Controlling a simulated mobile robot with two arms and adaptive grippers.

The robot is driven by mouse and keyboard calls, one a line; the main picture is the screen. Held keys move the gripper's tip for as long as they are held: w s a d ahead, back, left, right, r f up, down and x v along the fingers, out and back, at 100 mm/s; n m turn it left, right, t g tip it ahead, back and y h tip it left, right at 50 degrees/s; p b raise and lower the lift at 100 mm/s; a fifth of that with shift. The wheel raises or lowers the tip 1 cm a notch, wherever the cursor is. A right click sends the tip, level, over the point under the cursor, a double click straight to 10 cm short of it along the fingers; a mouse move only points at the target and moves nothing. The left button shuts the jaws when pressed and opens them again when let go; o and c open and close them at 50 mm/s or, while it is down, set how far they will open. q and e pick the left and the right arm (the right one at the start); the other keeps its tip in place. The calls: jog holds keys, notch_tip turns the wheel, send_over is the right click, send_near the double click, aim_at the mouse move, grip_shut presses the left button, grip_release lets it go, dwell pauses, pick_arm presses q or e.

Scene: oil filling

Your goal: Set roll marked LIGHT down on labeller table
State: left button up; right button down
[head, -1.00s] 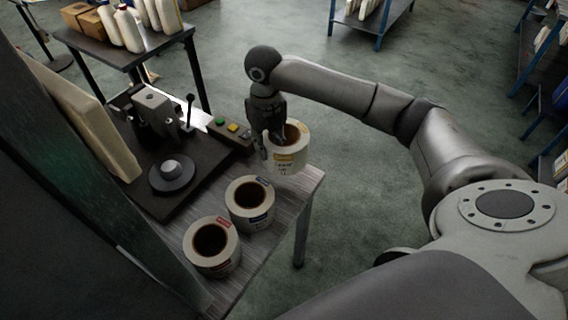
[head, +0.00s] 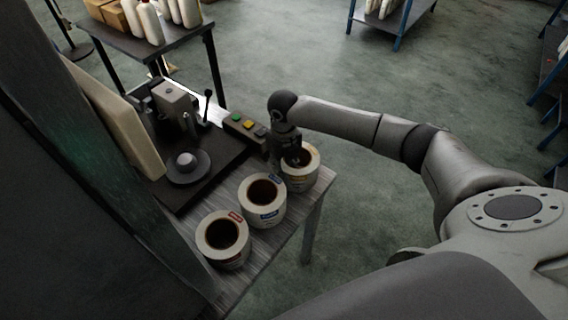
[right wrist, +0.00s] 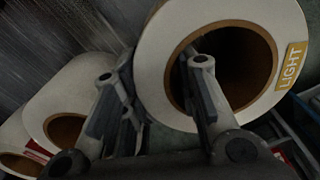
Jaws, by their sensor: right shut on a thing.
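The roll marked LIGHT (head: 311,177) is a white label roll with a brown core, at the right end of the labeller table (head: 268,262). Its yellow LIGHT tag shows in the right wrist view, where the roll (right wrist: 158,70) fills the upper middle. My right gripper (head: 285,160) is shut on the roll's wall, with one finger in the core and one outside. The roll is upright, at or very close to the tabletop; I cannot tell whether it touches. My left gripper is not in view.
Two more rolls stand on the table, one with a blue tag (head: 262,211) beside the held roll and one with a red tag (head: 222,245) nearer. The labeller (head: 187,168) and its button box (head: 245,129) are behind them. Bottles (head: 150,22) stand on a table farther back.

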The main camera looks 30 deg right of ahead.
jog(key=c, duration=1.4)
grip_release()
jog(key=shift+r, duration=0.45)
notch_tip(320, 180, up, 11)
jog(key=shift+r+b, duration=0.15)
jog(key=shift+b, duration=1.1)
